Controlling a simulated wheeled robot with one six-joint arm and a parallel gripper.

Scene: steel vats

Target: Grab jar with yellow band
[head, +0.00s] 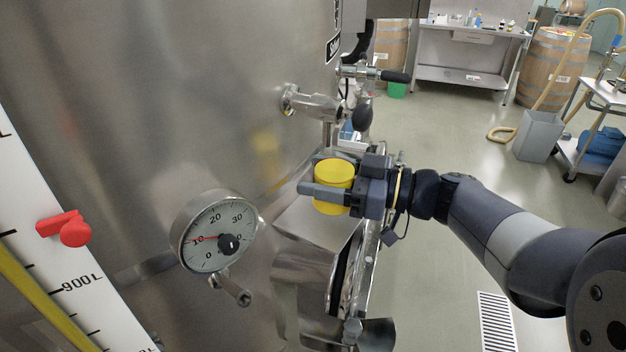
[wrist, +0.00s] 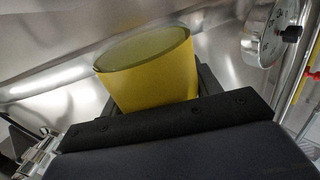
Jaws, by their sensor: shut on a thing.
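The jar with the yellow band (head: 331,177) is between the fingers of my gripper (head: 325,187) in the head view, in front of the steel vat. One finger crosses the front of the jar. In the wrist view the jar (wrist: 150,75) shows a wide yellow side and a greenish round end, tilted in the picture. The gripper's dark body (wrist: 170,120) hides the jar's lower part. My gripper is shut on the jar. I cannot tell whether the jar touches anything below it.
A steel vat (head: 150,100) fills the left, with a dial gauge (head: 213,238), a valve (head: 315,104) and an open hatch (head: 315,265) close to my gripper. A level scale with a red marker (head: 66,228) is at far left. Barrels (head: 553,65) and a steel table (head: 465,50) stand behind.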

